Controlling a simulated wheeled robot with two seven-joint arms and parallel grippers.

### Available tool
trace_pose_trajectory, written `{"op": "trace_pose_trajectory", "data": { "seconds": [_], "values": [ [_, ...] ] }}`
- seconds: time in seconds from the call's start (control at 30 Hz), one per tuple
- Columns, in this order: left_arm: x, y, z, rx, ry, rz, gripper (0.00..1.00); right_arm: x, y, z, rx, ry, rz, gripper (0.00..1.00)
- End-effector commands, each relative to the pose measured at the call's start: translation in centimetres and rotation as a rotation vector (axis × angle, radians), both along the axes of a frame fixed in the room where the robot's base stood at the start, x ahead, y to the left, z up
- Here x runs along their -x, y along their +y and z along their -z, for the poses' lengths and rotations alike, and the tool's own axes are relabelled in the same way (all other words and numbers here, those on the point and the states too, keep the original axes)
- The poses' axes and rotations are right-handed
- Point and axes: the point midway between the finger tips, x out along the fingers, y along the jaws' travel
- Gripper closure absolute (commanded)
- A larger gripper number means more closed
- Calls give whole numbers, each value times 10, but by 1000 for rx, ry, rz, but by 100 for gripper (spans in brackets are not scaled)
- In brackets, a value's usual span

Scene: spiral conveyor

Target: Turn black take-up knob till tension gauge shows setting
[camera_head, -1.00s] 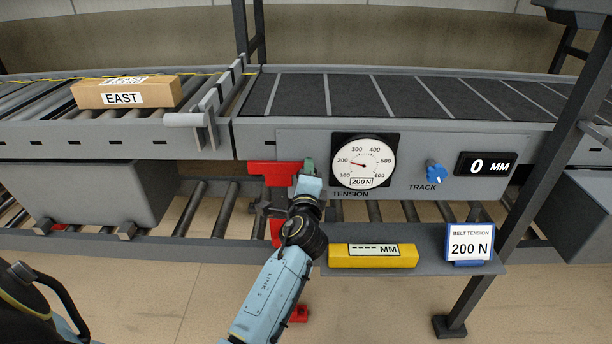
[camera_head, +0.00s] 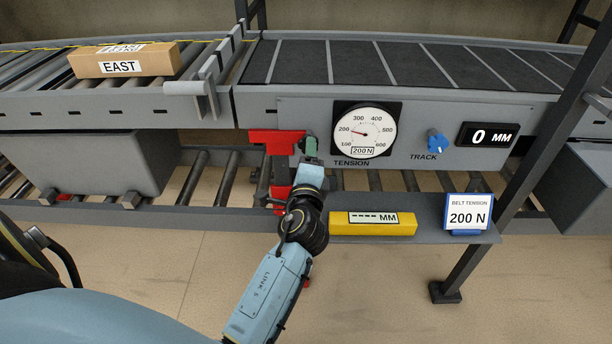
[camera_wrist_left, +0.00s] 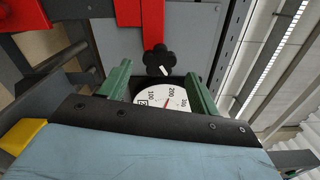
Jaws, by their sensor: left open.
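The black take-up knob (camera_wrist_left: 160,58) has a lobed rim and a white mark; in the left wrist view it sits just beyond my fingertips, beside a red bracket. In the head view my arm hides it. My left gripper (camera_wrist_left: 157,76) is open, its green fingers spread either side of the knob's line, with nothing held. It also shows in the head view (camera_head: 310,147), in front of the red bracket (camera_head: 277,140), left of the gauge. The round tension gauge (camera_head: 364,132) has its needle near 200; it is partly visible in the wrist view (camera_wrist_left: 172,97). The belt tension card (camera_head: 468,214) reads 200 N.
A blue TRACK knob (camera_head: 437,142) and a display (camera_head: 487,136) reading 0 MM are right of the gauge. A yellow MM block (camera_head: 372,225) lies on the shelf below. A carton marked EAST (camera_head: 124,61) sits on the rollers. A dark post (camera_head: 545,140) stands at right.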

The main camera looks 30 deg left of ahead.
Motion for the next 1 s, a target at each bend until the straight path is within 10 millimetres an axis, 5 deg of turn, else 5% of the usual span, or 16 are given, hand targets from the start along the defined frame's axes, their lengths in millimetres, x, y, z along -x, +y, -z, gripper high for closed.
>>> {"op": "trace_pose_trajectory", "data": {
  "seconds": [0.2, 0.4, 1.0],
  "values": [
    [40, -24, 1, 2, 2, 0, 38, 0, -2, 5, 4, 0, -1, 17],
    [58, -36, 1, 1, 2, 1, 38, -1, -1, 3, 2, -1, -2, 17],
    [62, -38, 0, 1, 0, 0, 38, 0, -1, 3, 1, -1, -2, 17]
  ]
}}
